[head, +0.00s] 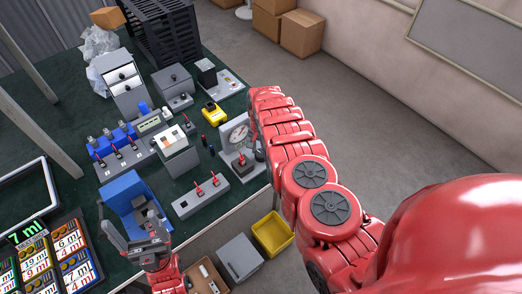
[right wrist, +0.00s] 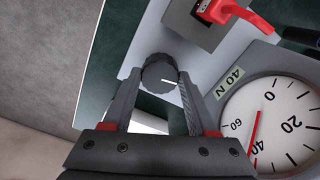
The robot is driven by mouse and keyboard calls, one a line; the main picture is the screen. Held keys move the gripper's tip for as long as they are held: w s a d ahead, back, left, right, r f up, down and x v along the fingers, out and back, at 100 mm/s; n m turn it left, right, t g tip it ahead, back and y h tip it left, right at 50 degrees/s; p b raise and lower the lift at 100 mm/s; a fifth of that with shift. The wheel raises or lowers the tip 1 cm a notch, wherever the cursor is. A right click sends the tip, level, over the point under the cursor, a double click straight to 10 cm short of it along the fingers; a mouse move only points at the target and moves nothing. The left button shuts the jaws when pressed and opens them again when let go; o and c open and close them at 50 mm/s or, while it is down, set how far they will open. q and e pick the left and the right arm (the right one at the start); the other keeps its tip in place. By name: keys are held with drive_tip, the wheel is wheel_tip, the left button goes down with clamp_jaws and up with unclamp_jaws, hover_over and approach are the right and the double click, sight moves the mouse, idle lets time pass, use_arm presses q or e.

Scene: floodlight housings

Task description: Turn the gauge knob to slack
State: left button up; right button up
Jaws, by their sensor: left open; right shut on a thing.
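The gauge (right wrist: 280,115) has a round white dial with a red needle lying near the 40 mark; it also shows in the head view (head: 235,132). A "40 N" label sits beside the dial. The knob (right wrist: 157,68) is dark, round and ridged, with a short white mark pointing toward the lower right. My right gripper (right wrist: 158,84) is shut on the knob, one finger on each side. In the head view the knob is hard to make out by the gripper. My left gripper (head: 131,226) is open and empty over the blue bin (head: 122,190). No "slack" marking is readable.
A red switch (right wrist: 225,12) stands close to the knob in the right wrist view. Grey switch boxes (head: 200,194) and a yellow device (head: 214,113) are nearby on the dark green table. A yellow bin (head: 272,233) is below the table edge.

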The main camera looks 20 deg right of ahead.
drive_tip(key=c, duration=0.3)
drive_tip(key=shift+c, duration=0.2)
